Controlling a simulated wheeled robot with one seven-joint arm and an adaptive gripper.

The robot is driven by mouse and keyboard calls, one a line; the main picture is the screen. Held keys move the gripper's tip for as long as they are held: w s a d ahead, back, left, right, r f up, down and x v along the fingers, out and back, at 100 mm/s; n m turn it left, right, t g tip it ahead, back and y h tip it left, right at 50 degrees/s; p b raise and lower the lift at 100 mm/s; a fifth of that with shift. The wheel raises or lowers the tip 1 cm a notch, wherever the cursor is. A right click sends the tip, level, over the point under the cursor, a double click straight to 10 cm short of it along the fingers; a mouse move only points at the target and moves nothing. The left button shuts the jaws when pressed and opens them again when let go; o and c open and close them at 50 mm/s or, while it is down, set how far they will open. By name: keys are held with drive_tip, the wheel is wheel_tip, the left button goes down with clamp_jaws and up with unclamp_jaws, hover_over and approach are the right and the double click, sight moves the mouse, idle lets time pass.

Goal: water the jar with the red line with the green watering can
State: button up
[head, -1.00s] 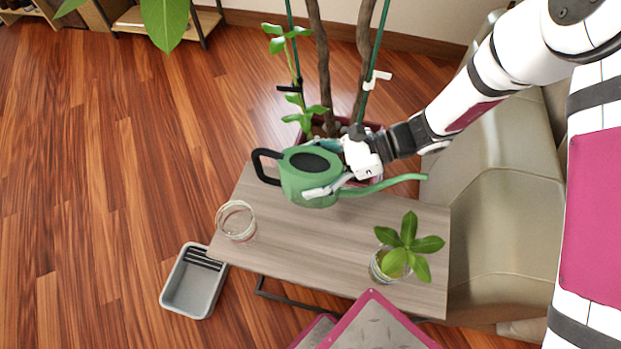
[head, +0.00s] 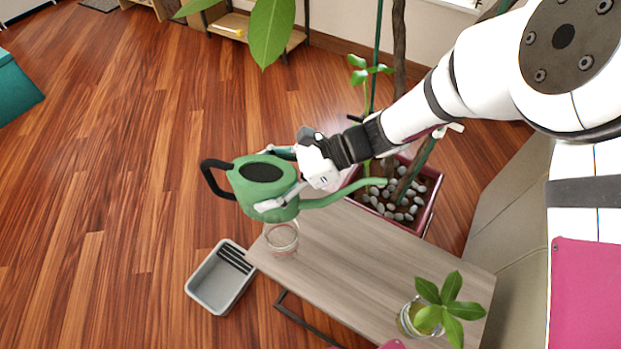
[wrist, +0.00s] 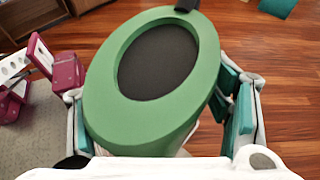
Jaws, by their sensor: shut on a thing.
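The green watering can (head: 272,206) is in my gripper (head: 288,181), which is shut around its body. The can is held above the far left part of the table, with its black handle to the left and its spout pointing right. In the wrist view the can (wrist: 100,100) fills the middle, its dark oval top facing the camera, between the fingers of my gripper (wrist: 155,105). A clear glass jar with a red line (head: 282,240) stands on the table's left end, just below the can in the head view. Its top edge is partly hidden by the can.
A glass jar with a leafy plant (head: 425,315) stands at the right end of the grey wooden table (head: 370,265). A grey bin (head: 220,280) is on the floor left of the table. A large pot with pebbles (head: 425,205) stands behind it. A beige sofa (head: 500,215) is at right.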

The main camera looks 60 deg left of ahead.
drive_tip(key=s+a+f+n+g+h+b, duration=0.1)
drive_tip(key=s+a+n+h, duration=0.1)
drive_tip(key=s, duration=0.8)
drive_tip(key=s+a+f+n+h+b, duration=0.1)
drive_tip(key=s+n+h, duration=0.1)
drive_tip(key=s, duration=0.8)
drive_tip(key=s+d+f+n+h+b, duration=0.15)
drive_tip(key=s+f+b, duration=0.3)
drive_tip(key=s, duration=0.45)
drive_tip(key=shift+g+h, duration=0.25)
drive_tip(key=shift+g, duration=0.65)
drive_tip(key=w+f+b, duration=0.1)
drive_tip(key=w+b, duration=0.1)
drive_tip(key=w+d+f+b, duration=0.1)
drive_tip(key=w+f+b, duration=0.1)
drive_tip(key=b, duration=0.1)
drive_tip(key=shift+w+f, duration=0.1)
drive_tip(key=shift+w, duration=0.2)
drive_tip(key=shift+r+n, duration=0.25)
drive_tip(key=shift+r+g, duration=0.5)
drive_tip(key=shift+r, duration=0.15)
drive_tip(key=shift+r+g, duration=0.3)
drive_tip(key=shift+r, duration=0.15)
